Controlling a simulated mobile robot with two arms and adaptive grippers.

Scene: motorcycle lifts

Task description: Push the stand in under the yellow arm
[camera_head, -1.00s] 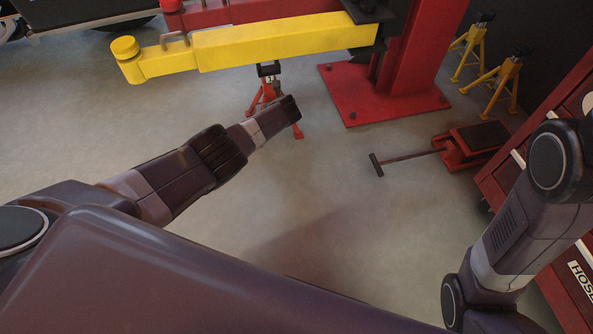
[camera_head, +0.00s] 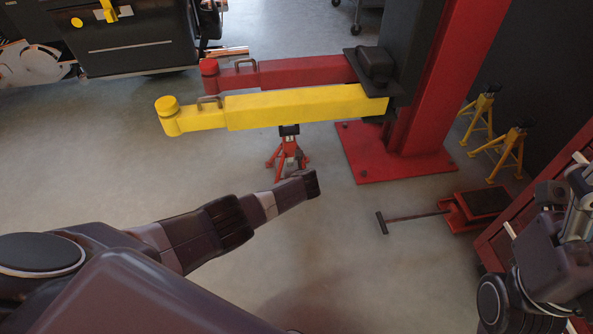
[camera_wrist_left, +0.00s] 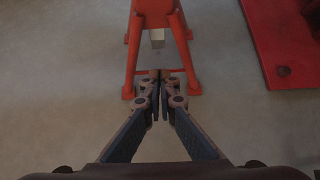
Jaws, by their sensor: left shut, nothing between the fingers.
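The red stand (camera_head: 287,160) stands upright on the floor, its dark head at the lower edge of the yellow arm (camera_head: 300,106). I cannot tell how far under the arm the head is, or whether they touch. The stand's splayed legs fill the top middle of the left wrist view (camera_wrist_left: 133,55). My left gripper (camera_wrist_left: 160,77) is shut and empty, its tips low at the near side of the stand, between the legs in the picture. Contact is unclear. My right arm is at the right edge of the head view; its fingers are not clear.
A red lift post stands on a red base plate (camera_head: 400,166) right of the stand. A red arm (camera_head: 300,71) lies behind the yellow one. A red floor jack (camera_head: 480,206), yellow stands (camera_head: 508,153) and a red cabinet are at the right. Floor at left is clear.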

